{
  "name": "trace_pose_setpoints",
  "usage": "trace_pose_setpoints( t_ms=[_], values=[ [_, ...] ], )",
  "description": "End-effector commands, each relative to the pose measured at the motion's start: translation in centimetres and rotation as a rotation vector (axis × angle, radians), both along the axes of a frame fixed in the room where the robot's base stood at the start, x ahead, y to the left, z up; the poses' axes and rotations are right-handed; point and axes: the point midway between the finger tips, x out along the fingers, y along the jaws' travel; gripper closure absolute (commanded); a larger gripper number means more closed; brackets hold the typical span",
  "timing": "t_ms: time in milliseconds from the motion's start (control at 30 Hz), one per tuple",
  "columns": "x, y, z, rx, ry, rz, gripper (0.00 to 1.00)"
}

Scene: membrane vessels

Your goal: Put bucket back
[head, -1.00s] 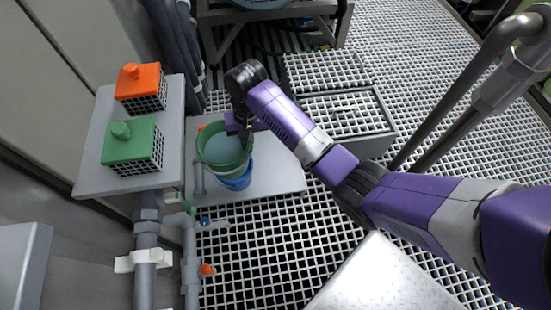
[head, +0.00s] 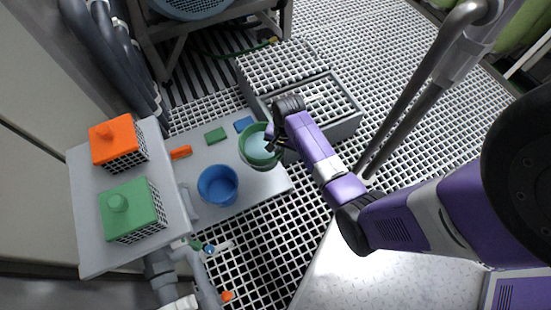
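A green bucket (head: 254,155) with a pale blue-grey inside is at my gripper (head: 272,141), near the right part of a grey platform. My gripper is at its right rim and appears shut on it; the fingertips are small and partly hidden. I cannot tell whether the bucket's base touches the platform. A blue bucket (head: 218,186) stands upright on the grey platform (head: 262,184), to the left of and nearer than the green one, apart from it. It looks empty.
A grey shelf (head: 88,222) at left bears an orange-lidded basket (head: 118,140) and a green-lidded basket (head: 132,210). Small orange (head: 181,152), green (head: 215,135) and blue (head: 243,124) blocks lie behind the buckets. A grated grey box (head: 335,105) stands right of the platform.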

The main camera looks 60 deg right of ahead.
Motion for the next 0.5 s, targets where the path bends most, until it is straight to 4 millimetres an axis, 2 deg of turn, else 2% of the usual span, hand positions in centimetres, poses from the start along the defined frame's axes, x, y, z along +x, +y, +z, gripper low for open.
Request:
trace_pose_setpoints(
  t_ms=[33, 300, 500],
  values=[
    [0.1, -0.1, -1.5, -0.001, -0.002, -0.001, 1.0],
    [0.2, -0.1, -7.1, 0.0, -0.003, 0.0, 1.0],
    [0.2, -0.1, -9.9, -0.001, -0.004, 0.001, 1.0]
  ],
)
